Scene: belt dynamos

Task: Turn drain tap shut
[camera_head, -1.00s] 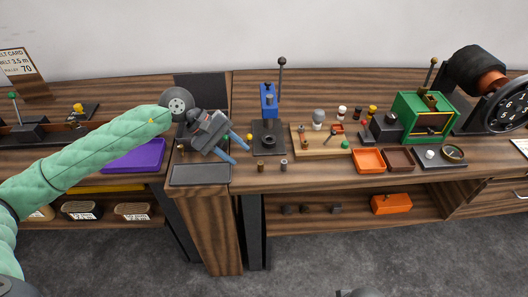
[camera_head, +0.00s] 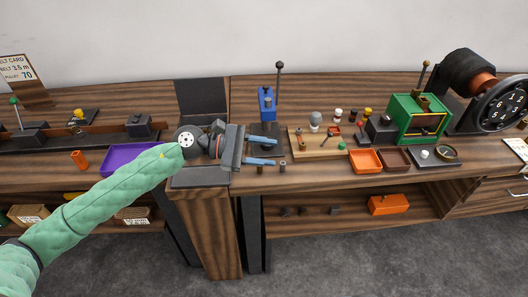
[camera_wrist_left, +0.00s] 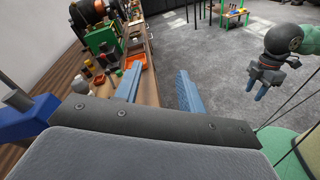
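I cannot surely pick out the drain tap in these views. A small yellow-topped fitting (camera_head: 78,116) sits on a dark block at the back left of the bench. My left gripper (camera_head: 276,151) points right, its two blue fingers apart with nothing between them. The fingers are over or in front of the dark base of the blue lever press (camera_head: 267,103), partly covering it. In the left wrist view the left gripper's fingers (camera_wrist_left: 153,84) are also apart. My right gripper (camera_wrist_left: 255,92) hangs over the floor in that view, its fingers apart and empty.
A wooden board (camera_head: 312,147) with small parts, orange (camera_head: 366,161) and brown trays, and a green framed machine (camera_head: 416,120) stand to the right. Small metal pegs (camera_head: 282,167) stand near the left fingers. A purple tray (camera_head: 120,157) lies partly behind my arm.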

